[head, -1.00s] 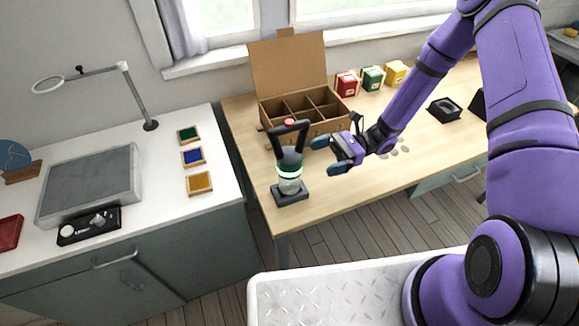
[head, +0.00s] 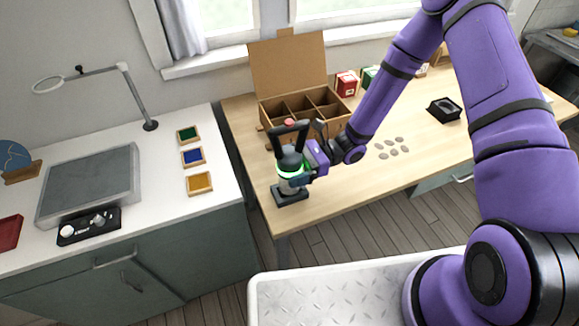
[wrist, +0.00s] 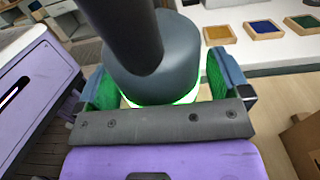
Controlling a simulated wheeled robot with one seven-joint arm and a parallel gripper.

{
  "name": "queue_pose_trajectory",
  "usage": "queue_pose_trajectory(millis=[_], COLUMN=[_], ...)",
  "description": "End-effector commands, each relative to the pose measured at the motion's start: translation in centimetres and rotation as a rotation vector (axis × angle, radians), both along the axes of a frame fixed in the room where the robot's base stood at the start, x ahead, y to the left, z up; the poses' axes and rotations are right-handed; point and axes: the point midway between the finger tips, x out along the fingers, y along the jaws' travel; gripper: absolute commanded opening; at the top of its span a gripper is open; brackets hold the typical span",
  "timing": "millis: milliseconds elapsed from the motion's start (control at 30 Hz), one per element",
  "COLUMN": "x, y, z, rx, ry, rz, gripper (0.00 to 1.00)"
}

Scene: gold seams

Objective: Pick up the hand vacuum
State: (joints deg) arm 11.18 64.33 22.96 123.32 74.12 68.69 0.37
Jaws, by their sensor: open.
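The hand vacuum (head: 289,165) stands upright in its dark base (head: 290,195) at the front left corner of the wooden table. It has a dark grey body, a black loop handle with a red button on top, and a glowing green ring. My gripper (head: 294,173) is at its body just by the green ring. In the wrist view the vacuum's body (wrist: 165,70) sits between my gripper's two green-padded fingers (wrist: 161,85), one on each side. The jaws are open; whether a pad touches the body I cannot tell. The handle crosses the wrist view close to the camera.
An open cardboard box (head: 300,105) with compartments stands right behind the vacuum. Red and green boxes (head: 346,84) stand farther back. Several grey discs (head: 391,147) and a black tray (head: 444,109) lie to the right. A white counter (head: 160,190) is at left, across a gap.

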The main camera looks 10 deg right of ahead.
Motion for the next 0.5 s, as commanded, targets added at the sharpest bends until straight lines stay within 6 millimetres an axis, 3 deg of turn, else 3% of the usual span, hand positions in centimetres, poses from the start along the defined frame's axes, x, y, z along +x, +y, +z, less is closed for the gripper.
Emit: queue_pose_trajectory(millis=[167,267,433,500], x=[0.00,0.01,0.01,0.02], y=[0.02,0.01,-0.01,0.02], z=[-0.01,-0.01,-0.01,0.03], rx=[0.000,0.000,-0.001,0.000], ry=[0.000,0.000,-0.001,-0.001], rz=[0.000,0.000,0.000,0.000], gripper=[0.94,0.76,0.37,0.36])
